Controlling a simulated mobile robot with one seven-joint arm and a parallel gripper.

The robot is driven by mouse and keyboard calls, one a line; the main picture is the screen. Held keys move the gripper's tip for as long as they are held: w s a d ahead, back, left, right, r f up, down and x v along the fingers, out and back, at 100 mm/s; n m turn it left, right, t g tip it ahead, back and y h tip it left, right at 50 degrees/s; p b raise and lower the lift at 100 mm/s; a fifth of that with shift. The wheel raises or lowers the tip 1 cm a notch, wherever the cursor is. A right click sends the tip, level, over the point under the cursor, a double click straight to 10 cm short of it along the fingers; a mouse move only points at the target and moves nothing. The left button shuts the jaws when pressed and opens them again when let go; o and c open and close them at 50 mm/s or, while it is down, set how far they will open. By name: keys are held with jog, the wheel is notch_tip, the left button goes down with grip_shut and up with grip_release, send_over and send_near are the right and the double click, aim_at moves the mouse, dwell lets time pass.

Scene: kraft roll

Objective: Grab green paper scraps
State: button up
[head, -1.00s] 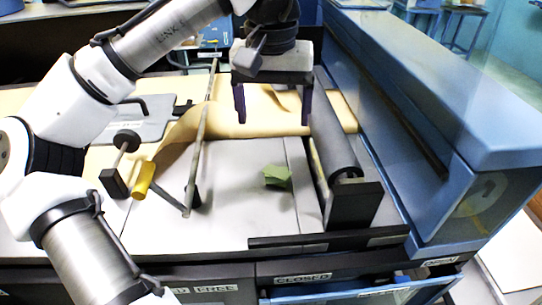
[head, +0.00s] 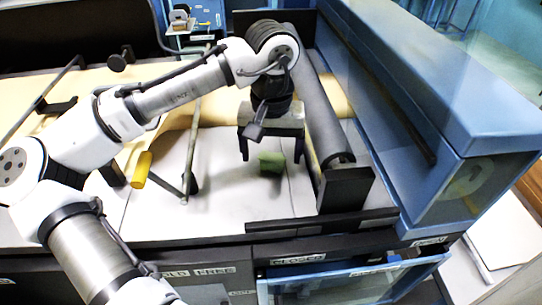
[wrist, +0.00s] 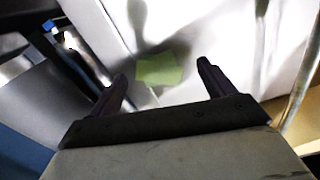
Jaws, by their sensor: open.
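Nothing is between the fingers' pads that I can see. I cannot tell the exact height of the fingertips above the surface.
A long dark roller (head: 322,115) with a black end block (head: 345,188) stands close on the right. A thin metal bar (head: 191,150) and a yellow cylinder (head: 142,169) are on the left. Kraft paper (head: 215,113) lies behind. The surface in front of the scrap is clear.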

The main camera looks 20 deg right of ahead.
jog(key=shift+f, duration=0.7)
jog(key=c, duration=1.1)
